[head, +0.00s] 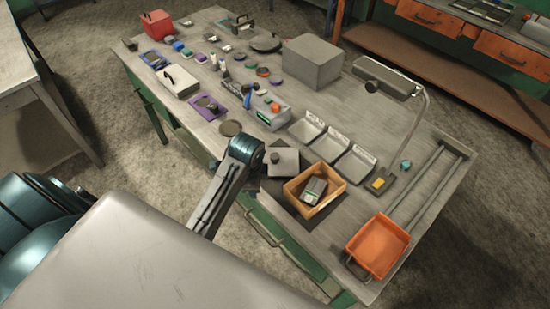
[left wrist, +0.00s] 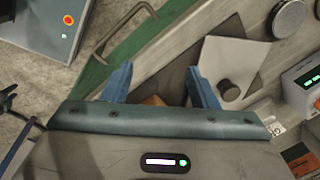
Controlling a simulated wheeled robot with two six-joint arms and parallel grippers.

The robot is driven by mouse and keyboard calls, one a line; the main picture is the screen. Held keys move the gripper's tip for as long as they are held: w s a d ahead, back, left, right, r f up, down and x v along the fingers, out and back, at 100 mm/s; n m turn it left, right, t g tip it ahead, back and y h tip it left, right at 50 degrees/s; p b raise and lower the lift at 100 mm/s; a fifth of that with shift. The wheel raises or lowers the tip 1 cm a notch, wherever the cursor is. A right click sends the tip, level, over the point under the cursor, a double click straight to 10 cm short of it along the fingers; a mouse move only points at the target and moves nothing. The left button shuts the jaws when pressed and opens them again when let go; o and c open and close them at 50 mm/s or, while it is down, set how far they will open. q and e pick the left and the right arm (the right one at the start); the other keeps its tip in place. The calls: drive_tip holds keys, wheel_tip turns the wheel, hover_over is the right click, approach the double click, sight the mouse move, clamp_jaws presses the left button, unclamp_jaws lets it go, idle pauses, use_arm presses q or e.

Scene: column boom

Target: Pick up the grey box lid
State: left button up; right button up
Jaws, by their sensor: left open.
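The grey box lid (head: 285,162) is a flat light-grey square with a dark round knob. In the left wrist view the lid (left wrist: 222,62) lies just right of my left gripper (left wrist: 160,72), which is open. Its blue fingers are apart with no lid between them; the right finger overlaps the lid's near edge in the picture. In the head view my left arm reaches the front edge of the bench, and its fingers cannot be made out. My right gripper is not in view.
White bins (head: 354,165), an orange tray (head: 377,246) and a desk lamp (head: 386,78) are to the right. A bench handle (left wrist: 127,22) shows at the front edge.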

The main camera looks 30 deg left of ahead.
use_arm(q)
drive_tip(key=w+a+r+m, duration=0.1)
drive_tip(key=w+r+m, duration=0.3)
drive_tip(key=w, duration=0.5)
drive_tip(key=m+g+b, duration=0.2)
drive_tip(key=m, duration=0.3)
hover_over(275, 156)
drive_tip(key=shift+s+a+f+h, duration=0.1)
drive_tip(key=shift+s+f+h, duration=0.05)
drive_tip(key=shift+f+h, duration=0.2)
drive_tip(key=shift+f+p, duration=0.55)
drive_tip(key=shift+f, duration=0.55)
wheel_tip(275, 156, down, 5)
drive_tip(key=p, duration=0.3)
drive_tip(key=shift+r, duration=0.2)
drive_tip(key=shift+f, duration=0.45)
drive_tip(key=c, duration=1.1)
